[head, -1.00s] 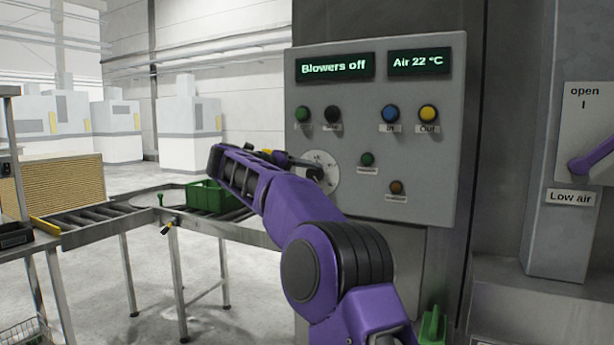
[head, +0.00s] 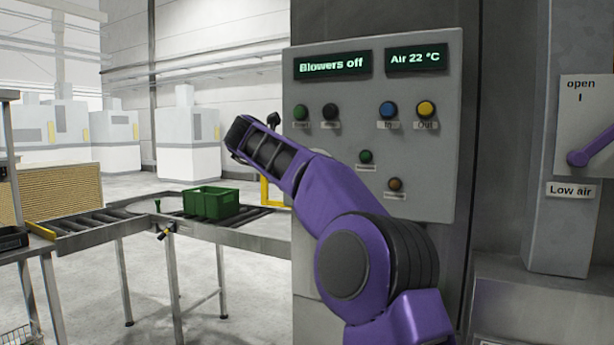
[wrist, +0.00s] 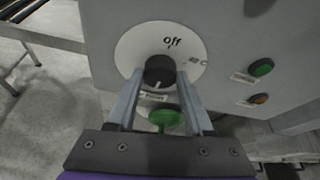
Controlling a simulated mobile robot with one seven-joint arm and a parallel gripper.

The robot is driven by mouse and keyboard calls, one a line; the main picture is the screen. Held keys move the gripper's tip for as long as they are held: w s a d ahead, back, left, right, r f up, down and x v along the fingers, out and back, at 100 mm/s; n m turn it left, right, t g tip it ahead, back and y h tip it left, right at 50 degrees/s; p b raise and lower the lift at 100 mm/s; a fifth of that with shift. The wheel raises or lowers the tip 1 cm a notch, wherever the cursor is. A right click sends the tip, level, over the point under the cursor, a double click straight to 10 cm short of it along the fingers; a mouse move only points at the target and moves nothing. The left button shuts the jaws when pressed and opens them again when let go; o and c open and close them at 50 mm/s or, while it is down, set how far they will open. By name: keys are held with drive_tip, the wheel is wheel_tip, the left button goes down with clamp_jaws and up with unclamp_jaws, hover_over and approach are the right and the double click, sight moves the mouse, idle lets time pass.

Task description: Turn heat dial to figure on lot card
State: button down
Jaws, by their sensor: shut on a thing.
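The heat dial shows in the wrist view as a white disc (wrist: 127,50) with a black knob (wrist: 160,70) at its middle. The word "off" stands near the top of the disc, and a partly cut "C" mark at its right. A pale pointer line on the knob points down in that view, away from "off". My gripper (wrist: 160,78) is shut on the knob, one finger on each side. In the head view my arm hides the dial and the gripper tips. I see no readable lot card in either view.
A green crate (head: 212,202) sits on the roller conveyor (head: 100,212) at left. A purple lever (head: 592,150) is at far right.

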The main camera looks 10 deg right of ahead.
drive_tip(key=shift+f, duration=0.1)
idle(0.3)
drive_tip(key=shift+c, duration=1.5)
unclamp_jaws()
drive_tip(key=v, duration=1.7)
drive_tip(key=shift+s, duration=0.3)
